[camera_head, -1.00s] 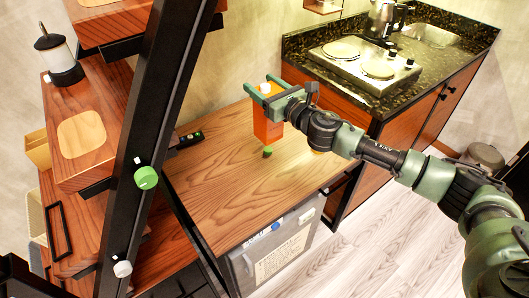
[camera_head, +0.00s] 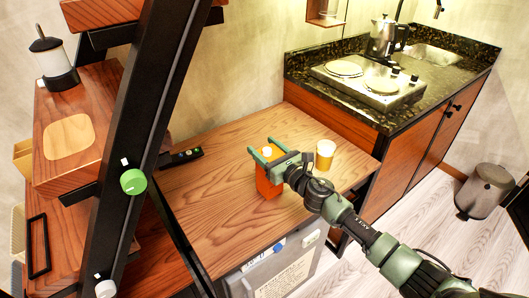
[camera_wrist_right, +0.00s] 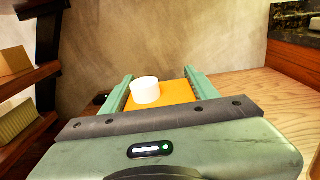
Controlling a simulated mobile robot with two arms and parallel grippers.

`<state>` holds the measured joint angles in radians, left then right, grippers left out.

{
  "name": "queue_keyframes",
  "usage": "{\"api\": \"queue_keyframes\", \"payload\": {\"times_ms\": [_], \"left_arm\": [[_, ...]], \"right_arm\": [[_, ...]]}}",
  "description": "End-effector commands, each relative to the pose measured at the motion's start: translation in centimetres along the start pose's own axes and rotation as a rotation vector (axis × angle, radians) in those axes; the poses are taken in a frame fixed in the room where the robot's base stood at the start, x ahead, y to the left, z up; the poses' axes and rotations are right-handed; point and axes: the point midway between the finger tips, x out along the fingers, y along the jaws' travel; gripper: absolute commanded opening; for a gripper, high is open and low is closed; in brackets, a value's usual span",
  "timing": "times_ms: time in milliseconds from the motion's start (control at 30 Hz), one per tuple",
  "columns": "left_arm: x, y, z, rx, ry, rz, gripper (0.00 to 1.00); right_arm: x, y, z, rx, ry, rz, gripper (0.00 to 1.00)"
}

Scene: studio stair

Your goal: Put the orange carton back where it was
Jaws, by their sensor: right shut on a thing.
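The orange carton (camera_head: 268,186) has a white cap and stands upright in my right gripper (camera_head: 260,146) over the front middle of the wooden table. The fingers are shut on its upper part, one on each side. Its base is at or close above the tabletop; I cannot tell if it touches. In the right wrist view the carton's orange top (camera_wrist_right: 174,96) and white cap show between the two green fingers (camera_wrist_right: 160,76). My left gripper is not in view.
A glass of orange drink (camera_head: 325,155) stands on the table (camera_head: 215,190), right of my gripper. A dark strip (camera_head: 182,157) lies at the back left. The shelf's black post (camera_head: 148,130) rises at left. The kitchen counter (camera_head: 440,88) is at right. The table's left half is clear.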

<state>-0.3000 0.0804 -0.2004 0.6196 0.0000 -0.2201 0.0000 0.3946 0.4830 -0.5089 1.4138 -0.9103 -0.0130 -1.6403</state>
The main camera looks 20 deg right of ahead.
Motion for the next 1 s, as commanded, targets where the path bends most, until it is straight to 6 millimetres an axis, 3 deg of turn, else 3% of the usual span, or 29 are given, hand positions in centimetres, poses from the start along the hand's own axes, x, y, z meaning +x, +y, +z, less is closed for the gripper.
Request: {"api": "queue_keyframes", "payload": {"times_ms": [367,400,467,833,1000], "left_arm": [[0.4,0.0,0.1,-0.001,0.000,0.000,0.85],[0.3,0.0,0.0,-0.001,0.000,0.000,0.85],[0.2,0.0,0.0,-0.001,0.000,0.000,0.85],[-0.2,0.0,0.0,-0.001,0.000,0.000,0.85],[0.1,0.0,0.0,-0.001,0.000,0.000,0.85]], "right_arm": [[0.1,0.0,-0.2,-0.001,-0.004,0.000,0.00],[0.0,0.0,-0.3,-0.001,-0.002,0.000,0.68],[0.0,0.0,-0.2,-0.001,-0.001,0.000,0.81],[0.0,0.0,0.2,-0.001,-0.002,0.000,0.81],[-2.5,-0.1,-0.2,-0.002,0.001,0.000,0.81]]}}
